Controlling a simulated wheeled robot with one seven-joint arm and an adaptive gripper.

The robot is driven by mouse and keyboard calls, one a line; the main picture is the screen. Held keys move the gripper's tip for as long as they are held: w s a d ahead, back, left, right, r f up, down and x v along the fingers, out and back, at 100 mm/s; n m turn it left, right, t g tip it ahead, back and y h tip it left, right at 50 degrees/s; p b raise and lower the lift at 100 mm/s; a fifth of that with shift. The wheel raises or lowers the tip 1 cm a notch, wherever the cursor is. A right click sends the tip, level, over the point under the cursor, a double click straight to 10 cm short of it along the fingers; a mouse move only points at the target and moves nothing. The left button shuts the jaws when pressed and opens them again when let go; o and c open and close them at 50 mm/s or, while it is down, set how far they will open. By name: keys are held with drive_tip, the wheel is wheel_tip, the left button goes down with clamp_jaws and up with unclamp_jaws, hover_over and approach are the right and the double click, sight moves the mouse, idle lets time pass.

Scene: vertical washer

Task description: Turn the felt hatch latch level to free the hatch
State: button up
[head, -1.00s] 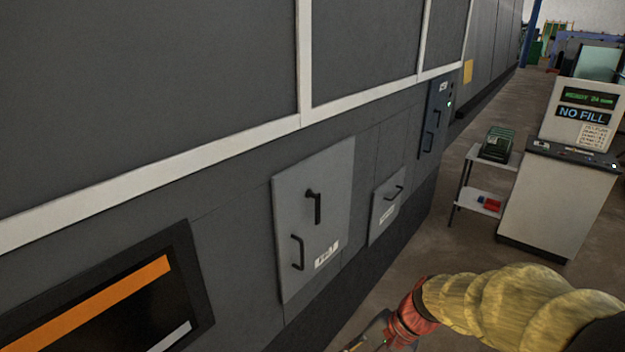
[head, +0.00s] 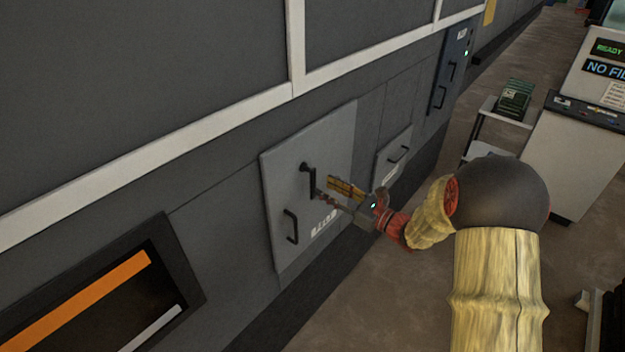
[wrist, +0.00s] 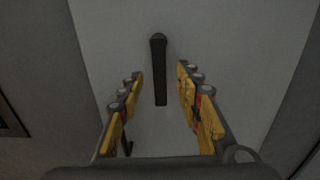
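The large light-grey hatch (head: 340,140) is closed, flat in the dark machine wall. Its label (head: 323,222) is too blurred to read surely. The dark latch lever (head: 312,182) hangs straight down from its pivot near the hatch's middle. A separate black pull handle (head: 291,226) sits at the hatch's lower left. My gripper (head: 325,188) is at the lever's lower part, from the right. In the wrist view the lever (wrist: 160,85) stands upright between the two open fingers (wrist: 160,72), with a visible gap on both sides.
A smaller hatch (head: 394,157) with its own handle is just right of my gripper. A dark control box (head: 453,67) is farther along the wall. A small cart (head: 495,130) and a white console (head: 575,155) stand at the right. The floor between is clear.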

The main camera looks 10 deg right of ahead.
sight(315, 182)
drive_tip(key=x, duration=0.6)
drive_tip(key=shift+w+a, duration=0.1)
drive_tip(key=shift+c, duration=1)
clamp_jaws()
